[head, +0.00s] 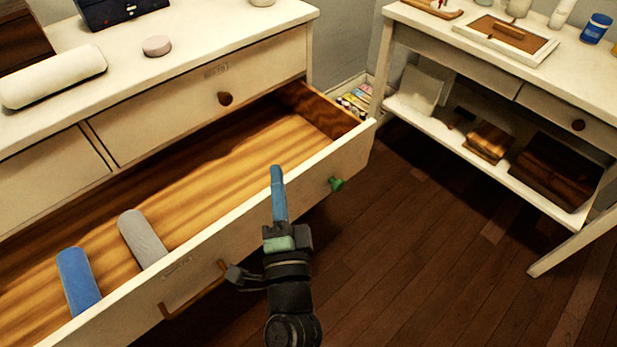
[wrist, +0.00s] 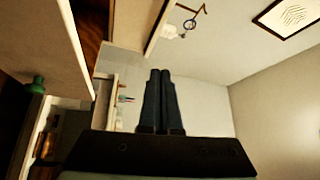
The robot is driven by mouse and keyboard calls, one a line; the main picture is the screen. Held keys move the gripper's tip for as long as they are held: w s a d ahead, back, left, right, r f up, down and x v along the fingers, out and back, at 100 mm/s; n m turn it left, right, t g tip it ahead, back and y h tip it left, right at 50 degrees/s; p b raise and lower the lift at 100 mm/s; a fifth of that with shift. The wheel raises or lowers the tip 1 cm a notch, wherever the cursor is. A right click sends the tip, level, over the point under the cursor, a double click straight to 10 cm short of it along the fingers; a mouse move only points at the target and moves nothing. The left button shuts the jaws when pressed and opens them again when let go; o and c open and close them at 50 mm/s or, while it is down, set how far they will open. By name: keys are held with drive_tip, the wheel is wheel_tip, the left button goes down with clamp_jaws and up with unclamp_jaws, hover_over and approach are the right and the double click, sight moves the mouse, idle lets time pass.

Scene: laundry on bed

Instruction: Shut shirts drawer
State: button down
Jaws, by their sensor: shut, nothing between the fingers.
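A wide lower drawer (head: 348,152) of the white dresser stands open in the head view, its wooden inside showing. Its front has a small label that I cannot read, a tan bar handle (head: 195,290) and a green knob (head: 336,184). A grey roll (head: 143,238) and a blue roll (head: 77,281) lie inside. My gripper (head: 277,172) is shut and empty, its blue fingers overlapping the drawer's front panel in the picture; I cannot tell whether they touch it. In the wrist view the shut fingers (wrist: 159,75) point into the room, and the green knob (wrist: 36,84) is at the left.
The closed upper drawer (head: 150,117) has a brown knob. A white roll (head: 54,76), a pink puck (head: 157,45) and a dark blue box (head: 110,10) sit on the dresser top. A white table (head: 480,45) with a lower shelf stands at the right. Wooden floor between is clear.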

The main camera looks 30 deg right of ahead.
drive_tip(key=s+d+f+m+g+h, duration=0.4)
drive_tip(key=s+f, duration=0.3)
drive_tip(key=f, duration=0.4)
drive_tip(key=y, duration=0.1)
approach(307, 170)
drive_tip(key=w+d, duration=0.3)
drive_tip(key=d, duration=0.1)
drive_tip(key=shift+w+a+m+t+b, duration=0.15)
drive_tip(key=shift+w+a+m+b, duration=0.1)
drive_tip(key=shift+w, duration=0.2)
drive_tip(key=shift+w+a+m+t+b, duration=0.15)
drive_tip(key=shift+w+b, duration=0.1)
drive_tip(key=shift+w, duration=0.25)
